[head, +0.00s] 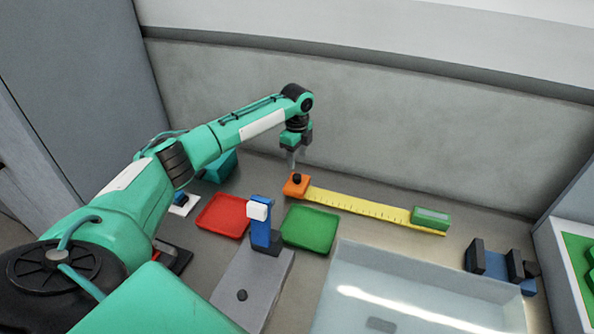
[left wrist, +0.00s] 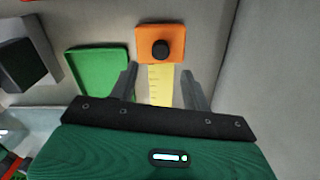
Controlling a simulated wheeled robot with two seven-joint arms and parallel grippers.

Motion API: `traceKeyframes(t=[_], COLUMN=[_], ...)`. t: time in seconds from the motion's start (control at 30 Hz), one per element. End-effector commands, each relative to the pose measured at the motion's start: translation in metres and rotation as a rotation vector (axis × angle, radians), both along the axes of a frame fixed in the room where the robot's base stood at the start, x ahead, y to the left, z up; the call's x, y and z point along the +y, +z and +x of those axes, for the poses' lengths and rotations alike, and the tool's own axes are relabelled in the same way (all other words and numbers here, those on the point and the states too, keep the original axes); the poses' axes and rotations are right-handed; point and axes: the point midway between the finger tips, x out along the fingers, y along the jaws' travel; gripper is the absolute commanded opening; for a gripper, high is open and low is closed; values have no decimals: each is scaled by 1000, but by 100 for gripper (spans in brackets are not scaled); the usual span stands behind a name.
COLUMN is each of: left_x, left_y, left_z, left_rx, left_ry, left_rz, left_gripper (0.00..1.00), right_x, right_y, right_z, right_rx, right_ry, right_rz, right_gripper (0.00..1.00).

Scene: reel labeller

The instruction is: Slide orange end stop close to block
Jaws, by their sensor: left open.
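The orange end stop (head: 295,185) with a black knob sits at the left end of the yellow ruler (head: 360,207). The green block (head: 431,217) rests at the ruler's right end, well apart from the end stop. My left gripper (head: 293,162) is above and just behind the end stop, fingers pointing down. In the left wrist view the fingers (left wrist: 157,85) are open and empty, with the yellow ruler between them and the orange end stop (left wrist: 160,43) just beyond the tips. The block is not visible in the left wrist view. My right gripper is not in view.
A green tray (head: 310,229) and a red tray (head: 222,215) lie in front of the ruler. A blue post with a white top (head: 261,220) stands on a grey plate (head: 235,281). A large clear bin (head: 345,262) is at front right. A grey wall (head: 370,130) rises behind.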

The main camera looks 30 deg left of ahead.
Motion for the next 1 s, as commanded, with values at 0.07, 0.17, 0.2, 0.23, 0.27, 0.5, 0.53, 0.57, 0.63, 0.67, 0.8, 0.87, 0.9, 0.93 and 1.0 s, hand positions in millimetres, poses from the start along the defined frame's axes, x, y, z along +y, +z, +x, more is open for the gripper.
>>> traceKeyframes(t=[0.07, 0.17, 0.2, 0.23, 0.27, 0.5, 0.53, 0.57, 0.63, 0.67, 0.8, 0.87, 0.9, 0.93, 1.0], left_x=[-1, -1, 0, 0, -1, 0, 0, 0, 0, 0, 0, 0, 0, 0, 0], left_y=[-16, -36, -43, -47, -52, -72, -73, -74, -74, -74, -74, -74, -74, -74, -74], left_z=[-1, -1, -1, -1, 0, 0, 0, 0, 0, 0, 0, 0, 0, 0, 0], left_rx=[4, 4, 3, 3, 2, 1, 0, 0, 0, 0, 0, 0, 0, 0, 0], left_ry=[-1, 0, 1, 0, 0, -1, -1, -1, -1, -1, -1, -1, -1, -1, -1], left_rz=[0, 1, 1, 1, 0, 0, 0, 0, 0, 0, 0, 0, 0, 0, 0], left_gripper=[49, 49, 49, 49, 49, 49, 49, 49, 49, 49, 47, 35, 27, 21, 7], right_x=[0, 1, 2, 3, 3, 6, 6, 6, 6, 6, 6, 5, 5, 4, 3], right_y=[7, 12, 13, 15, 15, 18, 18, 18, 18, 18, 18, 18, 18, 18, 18], right_z=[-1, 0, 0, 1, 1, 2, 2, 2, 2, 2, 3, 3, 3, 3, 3], right_rx=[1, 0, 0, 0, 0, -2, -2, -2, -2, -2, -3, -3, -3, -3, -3], right_ry=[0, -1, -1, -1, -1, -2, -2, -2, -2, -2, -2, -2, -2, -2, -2], right_rz=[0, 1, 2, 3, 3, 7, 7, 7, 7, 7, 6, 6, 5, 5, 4], right_gripper=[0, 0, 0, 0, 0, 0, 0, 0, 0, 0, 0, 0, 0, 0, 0])
